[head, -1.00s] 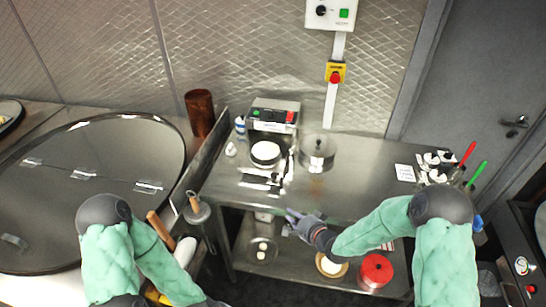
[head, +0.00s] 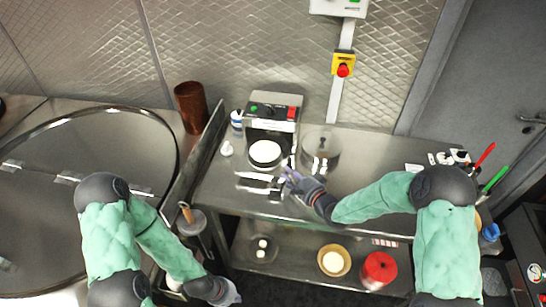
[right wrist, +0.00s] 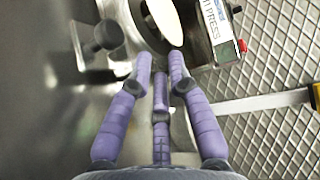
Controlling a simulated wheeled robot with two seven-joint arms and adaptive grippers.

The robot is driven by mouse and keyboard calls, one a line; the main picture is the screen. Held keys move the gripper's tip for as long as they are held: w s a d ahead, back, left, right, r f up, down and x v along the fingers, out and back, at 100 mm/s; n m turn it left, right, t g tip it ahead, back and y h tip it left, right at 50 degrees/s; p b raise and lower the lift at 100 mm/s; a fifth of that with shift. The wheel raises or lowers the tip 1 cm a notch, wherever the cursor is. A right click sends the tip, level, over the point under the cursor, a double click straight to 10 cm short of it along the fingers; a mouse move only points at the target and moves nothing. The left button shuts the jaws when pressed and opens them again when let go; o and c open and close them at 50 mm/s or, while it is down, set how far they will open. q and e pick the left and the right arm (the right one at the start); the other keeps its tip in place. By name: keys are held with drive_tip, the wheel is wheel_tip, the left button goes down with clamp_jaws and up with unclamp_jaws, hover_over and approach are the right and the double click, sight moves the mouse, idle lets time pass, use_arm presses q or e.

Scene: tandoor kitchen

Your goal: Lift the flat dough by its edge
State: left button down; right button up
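The flat dough is a white round disc (head: 265,154) on the press (head: 273,120) on the steel table. Its white edge also shows at the top of the right wrist view (right wrist: 166,20). My right gripper (head: 290,174) is just right of and in front of the dough, apart from it. In the right wrist view its purple fingers (right wrist: 160,68) are spread with nothing between them, pointing toward the press. My left gripper (head: 232,295) hangs low at the bottom, far from the dough; its fingers are too small to judge.
A round metal container (head: 320,150) stands right of the press. Metal tools (head: 258,182) lie in front of it. The large round tandoor top (head: 70,200) is at left, past an upright panel. A bowl (head: 334,261) and red-lidded tin (head: 379,270) are on the lower shelf.

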sight(270, 158)
drive_tip(key=shift+b+x, duration=1.7)
drive_tip(key=shift+x, duration=3.05)
drive_tip(key=shift+r, duration=0.1)
drive_tip(key=c, duration=0.3)
drive_tip(key=shift+r+p, duration=0.9)
drive_tip(key=shift+r, duration=0.45)
clamp_jaws()
drive_tip(key=shift+f, duration=0.1)
drive_tip(key=r+p+v, duration=0.2)
drive_tip(key=p+v, duration=0.3)
drive_tip(key=v, duration=0.9)
drive_tip(key=shift+s+p, duration=0.2)
drive_tip(key=shift+p, duration=0.2)
